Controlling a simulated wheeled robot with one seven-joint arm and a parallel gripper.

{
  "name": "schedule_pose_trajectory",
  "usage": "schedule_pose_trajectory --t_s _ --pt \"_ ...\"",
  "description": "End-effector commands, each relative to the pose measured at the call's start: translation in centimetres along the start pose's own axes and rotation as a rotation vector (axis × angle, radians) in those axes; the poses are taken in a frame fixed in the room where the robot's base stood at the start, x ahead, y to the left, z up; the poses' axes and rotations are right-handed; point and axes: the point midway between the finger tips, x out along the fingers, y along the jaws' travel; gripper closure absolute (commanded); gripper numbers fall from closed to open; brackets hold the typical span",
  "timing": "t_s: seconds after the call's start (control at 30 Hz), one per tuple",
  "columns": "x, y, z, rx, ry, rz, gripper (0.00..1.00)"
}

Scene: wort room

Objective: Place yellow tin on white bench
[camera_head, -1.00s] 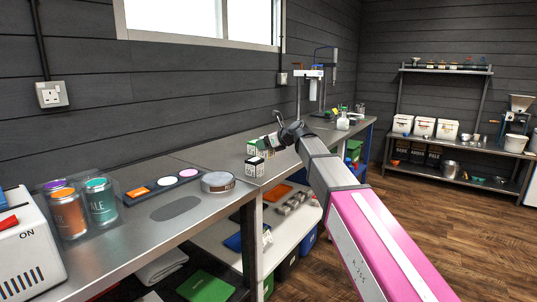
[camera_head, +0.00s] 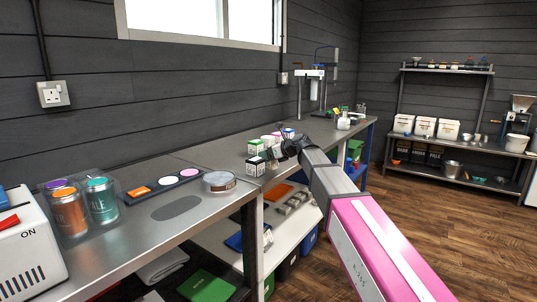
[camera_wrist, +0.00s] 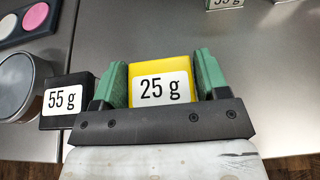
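The yellow tin (camera_wrist: 161,80), with a white "25 g" label, stands between the green fingertips of my gripper (camera_wrist: 162,84) in the wrist view. The fingers flank it with no clear gap on either side. I cannot tell whether they press on it or whether it is off the bench. In the head view my gripper (camera_head: 276,151) is low at the bench, beside small boxes; the yellow tin is not clearly visible there. I cannot make out a plainly white bench; the worktop (camera_head: 150,215) in view is grey metal.
A black "55 g" tin (camera_wrist: 66,100) is close to the left finger. A round container (camera_head: 219,181), a strip with coloured discs (camera_head: 163,187) and tall cans (camera_head: 101,201) are on the near worktop. A pale lower shelf (camera_head: 292,232) holds several items. Shelving (camera_head: 459,152) stands far right.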

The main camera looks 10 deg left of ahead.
Motion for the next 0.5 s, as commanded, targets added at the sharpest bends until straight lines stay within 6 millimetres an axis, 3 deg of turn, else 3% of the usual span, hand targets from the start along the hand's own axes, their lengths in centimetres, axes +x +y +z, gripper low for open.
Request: schedule_pose_trajectory --t_s 0.4,0.5 --pt "-0.1 0.0 0.3 -0.001 0.0 0.0 0.15" --pt "-1.4 0.1 0.2 0.0 0.0 -0.001 0.15"
